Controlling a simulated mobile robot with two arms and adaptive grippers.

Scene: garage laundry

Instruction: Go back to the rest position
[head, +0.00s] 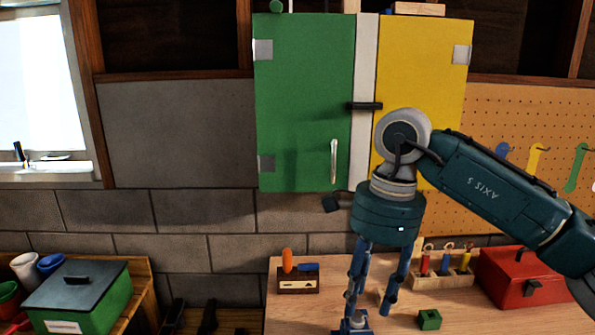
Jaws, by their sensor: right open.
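My right gripper (369,310) hangs from the dark teal arm that comes in from the right. It points down over the wooden workbench (440,322) with its two blue fingers apart and nothing visible between them. A small blue shape shows at the lower end of its left finger; I cannot tell whether it is a fingertip or a separate thing on the bench. My left gripper is not in view.
Behind the arm is a wall cabinet with a green door (305,100) and a yellow door (428,75), both shut. On the bench are a wooden block with tools (298,284), a green block (429,320), a rack (430,281) and a red box (512,280). A green bin (85,300) stands left.

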